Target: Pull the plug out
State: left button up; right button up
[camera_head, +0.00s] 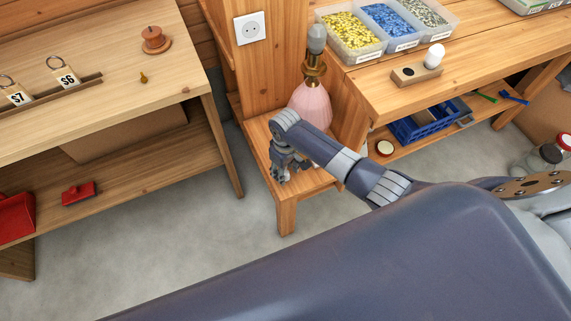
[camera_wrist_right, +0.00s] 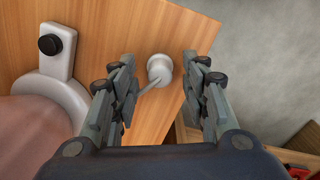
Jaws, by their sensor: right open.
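A small round white piece (camera_wrist_right: 160,70), which looks like the plug, sits against the wooden top of a low stand; a thin grey rod or cord shows at its near side. I cannot tell whether it is in a socket. My right gripper (camera_wrist_right: 159,58) is open, with one finger on each side of the white piece and visible gaps. In the head view, my right gripper (camera_head: 282,172) points down over the low stand (camera_head: 290,198), hiding the white piece. A white wall socket (camera_head: 249,27) on the wooden panel shows empty holes. My left gripper is not in view.
A pink lamp (camera_head: 311,103) stands behind my right wrist; its white base with a black knob (camera_wrist_right: 48,45) is left of the fingers in the wrist view. A workbench (camera_head: 400,98) with bins is on the right, a table (camera_head: 110,110) on the left. Grey floor lies between.

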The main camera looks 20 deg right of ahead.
aim_at(286, 172)
notch_tip(286, 172, up, 12)
dwell(0.4)
jog(key=s+a+f+t+y, duration=0.1)
jog(key=s+a+f+t, duration=0.15)
jog(key=s, duration=1.05)
jog(key=s+d+r+m+t, duration=0.1)
jog(key=s+d+r, duration=0.15)
jog(key=s, duration=0.25)
jog(key=s+d+r+m, duration=0.2)
jog(key=s+r, duration=0.2)
jog(key=s, duration=0.1)
notch_tip(286, 172, down, 26)
jog(key=s+g, duration=0.1)
jog(key=s+d+f+g+h, duration=0.1)
jog(key=s+d+f, duration=0.2)
jog(key=s+f, duration=1.4)
jog(key=shift+s+n, duration=0.15)
jog(key=shift+n, duration=0.15)
